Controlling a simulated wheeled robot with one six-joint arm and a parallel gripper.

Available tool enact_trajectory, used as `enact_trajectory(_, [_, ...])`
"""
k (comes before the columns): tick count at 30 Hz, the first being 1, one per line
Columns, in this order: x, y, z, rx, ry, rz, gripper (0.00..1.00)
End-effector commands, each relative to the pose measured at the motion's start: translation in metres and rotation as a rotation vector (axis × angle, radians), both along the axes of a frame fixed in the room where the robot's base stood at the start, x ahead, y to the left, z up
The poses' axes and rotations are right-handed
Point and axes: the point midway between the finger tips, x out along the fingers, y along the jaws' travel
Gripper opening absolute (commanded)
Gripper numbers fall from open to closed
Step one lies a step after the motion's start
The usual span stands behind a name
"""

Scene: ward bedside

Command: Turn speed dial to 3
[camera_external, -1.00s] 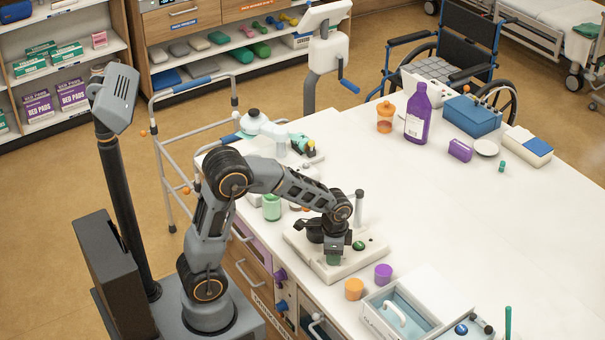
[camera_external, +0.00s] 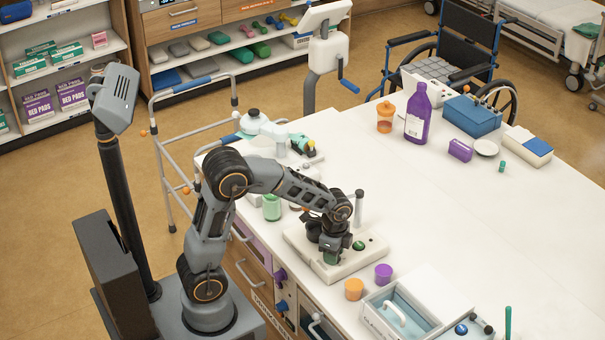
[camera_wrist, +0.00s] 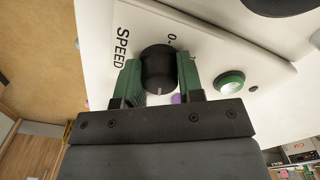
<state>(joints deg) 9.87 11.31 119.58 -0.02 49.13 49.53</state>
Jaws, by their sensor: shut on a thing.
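The speed dial is a round black knob (camera_wrist: 158,70) with a pale pointer line, seen in the wrist view on a white device panel (camera_wrist: 215,50) marked SPEED. A "0" shows beside the dial; the other scale marks are mostly hidden by my gripper. My gripper (camera_wrist: 158,78) has its green fingers on either side of the knob and is shut on it. The pointer line faces the gripper's palm. In the external view my gripper (camera_external: 331,256) reaches down onto the white device (camera_external: 368,262), and the knob is hidden beneath it.
A green button (camera_wrist: 229,83) sits beside the dial on the same panel; it also shows in the external view (camera_external: 359,245). An upright grey post (camera_external: 359,206) stands behind the gripper. Orange (camera_external: 354,289) and purple (camera_external: 383,273) cups stand close in front. The table's middle is clear.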

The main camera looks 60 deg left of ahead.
Motion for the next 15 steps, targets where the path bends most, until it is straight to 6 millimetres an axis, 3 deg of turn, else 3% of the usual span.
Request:
enact_trajectory(6, [0.0003, 0.0004, 0.0008, 0.001, -0.001, 0.000, 0.11])
enact_trajectory(7, [0.0004, 0.0003, 0.0008, 0.001, -0.002, 0.000, 0.38])
enact_trajectory(15, [0.0002, 0.0002, 0.0004, 0.001, -0.001, 0.001, 0.60])
